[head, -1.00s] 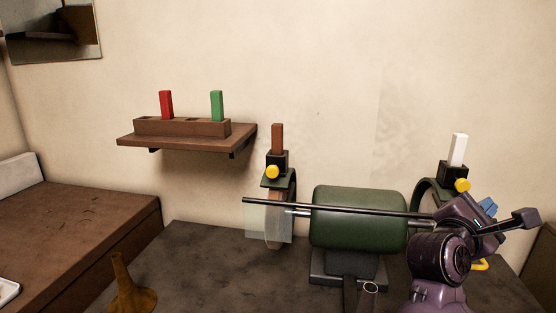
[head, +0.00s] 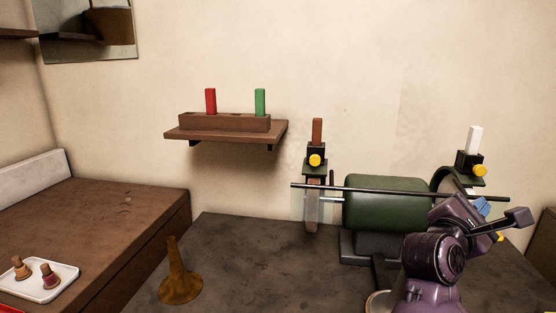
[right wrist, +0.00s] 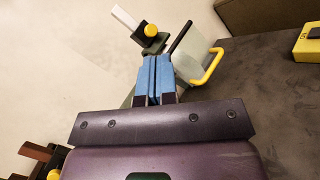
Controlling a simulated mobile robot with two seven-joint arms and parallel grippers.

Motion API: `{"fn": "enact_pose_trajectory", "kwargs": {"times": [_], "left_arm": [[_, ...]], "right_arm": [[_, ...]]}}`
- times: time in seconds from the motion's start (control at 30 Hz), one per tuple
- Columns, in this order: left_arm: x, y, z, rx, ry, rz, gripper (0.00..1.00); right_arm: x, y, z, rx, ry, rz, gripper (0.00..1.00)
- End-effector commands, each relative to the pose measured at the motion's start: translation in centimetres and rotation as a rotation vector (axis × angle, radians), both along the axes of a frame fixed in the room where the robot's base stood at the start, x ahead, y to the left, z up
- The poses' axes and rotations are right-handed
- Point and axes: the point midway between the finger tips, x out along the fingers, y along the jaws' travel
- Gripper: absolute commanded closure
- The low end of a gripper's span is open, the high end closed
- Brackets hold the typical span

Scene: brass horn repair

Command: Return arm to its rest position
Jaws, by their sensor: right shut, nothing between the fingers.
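My right arm is purple and stands at the right of the head view, in front of the green bench machine (head: 385,202). My right gripper (head: 484,207) has blue fingers, partly hidden behind its own wrist in the head view. In the right wrist view the blue fingers of my right gripper (right wrist: 153,77) lie together, with nothing held. They point toward the machine's right end, where a white bar (right wrist: 125,17) stands by a yellow knob (right wrist: 151,30). My left gripper is not in view.
A dark bar (head: 330,187) runs across the machine's front. A brass horn bell (head: 179,278) stands on the grey bench (head: 235,250). A wall shelf (head: 225,133) holds a red and a green block. A white tray (head: 62,286) is on the brown table at left.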

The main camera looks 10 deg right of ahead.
Motion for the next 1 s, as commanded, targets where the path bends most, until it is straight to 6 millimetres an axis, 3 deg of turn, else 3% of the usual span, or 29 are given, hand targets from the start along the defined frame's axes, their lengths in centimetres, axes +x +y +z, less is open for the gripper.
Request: {"fn": "enact_pose_trajectory", "kwargs": {"times": [0.27, 0.43, 0.57, 0.77, 1.0], "left_arm": [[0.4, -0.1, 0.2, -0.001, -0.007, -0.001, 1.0], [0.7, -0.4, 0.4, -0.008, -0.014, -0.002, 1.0], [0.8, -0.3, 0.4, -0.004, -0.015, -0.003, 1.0], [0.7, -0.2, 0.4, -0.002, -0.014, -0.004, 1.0], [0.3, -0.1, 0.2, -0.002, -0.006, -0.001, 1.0]], "right_arm": [[-1.5, 1.2, 2.1, -0.371, 0.12, -0.034, 1.0], [-2.2, 3.7, 3.3, -0.719, 0.253, -0.058, 1.0], [-2.5, 6.8, 3.2, -1.046, 0.396, -0.073, 1.0], [-2.4, 12.3, 0.5, -1.559, 0.631, -0.069, 1.0], [-2.9, 17.5, -7.0, -2.168, 0.912, 0.0, 1.0]]}}
